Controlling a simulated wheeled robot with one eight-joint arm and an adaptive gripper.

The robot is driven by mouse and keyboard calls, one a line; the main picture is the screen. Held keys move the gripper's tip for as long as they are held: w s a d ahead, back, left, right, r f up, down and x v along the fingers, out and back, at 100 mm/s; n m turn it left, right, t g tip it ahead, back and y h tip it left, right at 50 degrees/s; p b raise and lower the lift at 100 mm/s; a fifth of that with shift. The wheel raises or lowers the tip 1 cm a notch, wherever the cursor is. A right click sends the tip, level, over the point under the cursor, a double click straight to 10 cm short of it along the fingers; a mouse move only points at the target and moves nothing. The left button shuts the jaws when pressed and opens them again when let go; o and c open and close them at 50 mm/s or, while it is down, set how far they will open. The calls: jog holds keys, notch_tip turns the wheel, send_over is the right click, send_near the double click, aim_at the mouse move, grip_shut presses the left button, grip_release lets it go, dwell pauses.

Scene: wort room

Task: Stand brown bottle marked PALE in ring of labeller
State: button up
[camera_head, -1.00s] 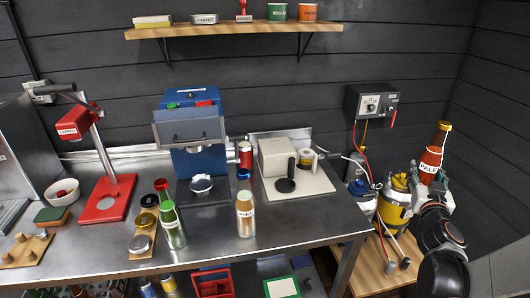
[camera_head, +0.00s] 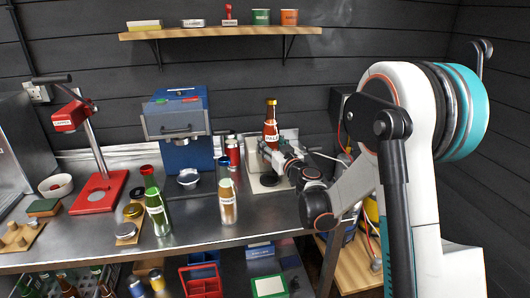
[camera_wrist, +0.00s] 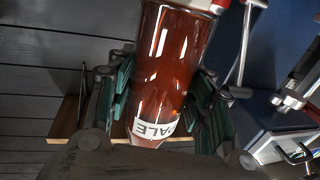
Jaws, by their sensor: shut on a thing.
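The brown bottle marked PALE (camera_head: 271,128) is upright in my gripper (camera_head: 274,150), in front of the wall and over the labeller. In the wrist view the bottle (camera_wrist: 170,50) lies between both green-padded fingers of my gripper (camera_wrist: 163,88), with its label partly showing. My gripper is shut on it. The labeller's pale base plate (camera_head: 256,186) stands on the bench's right end. My arm and the bottle hide most of the labeller. A dark round part (camera_head: 269,180) shows below my gripper; whether the bottle touches anything below it I cannot tell.
A red can (camera_head: 233,153) stands left of the labeller. The blue machine (camera_head: 178,128) and red capper (camera_head: 98,192) are further left. A shelf (camera_head: 220,33) runs above.

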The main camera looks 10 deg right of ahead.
jog(key=shift+w+f+n+y+b, duration=0.3)
jog(key=shift+w+f+y, duration=0.25)
jog(key=shift+w, duration=0.35)
jog(key=shift+d+f+b, duration=0.1)
jog(key=shift+f+b, duration=1.65)
jog(key=shift+f, duration=1.15)
jog(key=shift+s+f, duration=0.15)
jog(key=shift+f, duration=0.5)
jog(key=shift+s+f+b, duration=0.15)
jog(key=shift+s+f, duration=0.15)
jog(key=shift+f, duration=0.2)
jog(key=shift+s+f+b, duration=0.15)
jog(key=shift+s+f, duration=0.1)
jog(key=shift+f, duration=0.25)
jog(key=shift+r, duration=0.25)
jog(key=shift+w+r+p, duration=0.25)
jog(key=shift+r+p, duration=0.25)
jog(key=shift+p, duration=0.05)
jog(key=shift+w+r+p, duration=0.25)
jog(key=shift+r+p, duration=0.2)
jog(key=shift+p, duration=0.1)
jog(key=shift+w+r+p, duration=0.1)
jog(key=shift+r+p, duration=0.7)
jog(key=shift+r, duration=0.8)
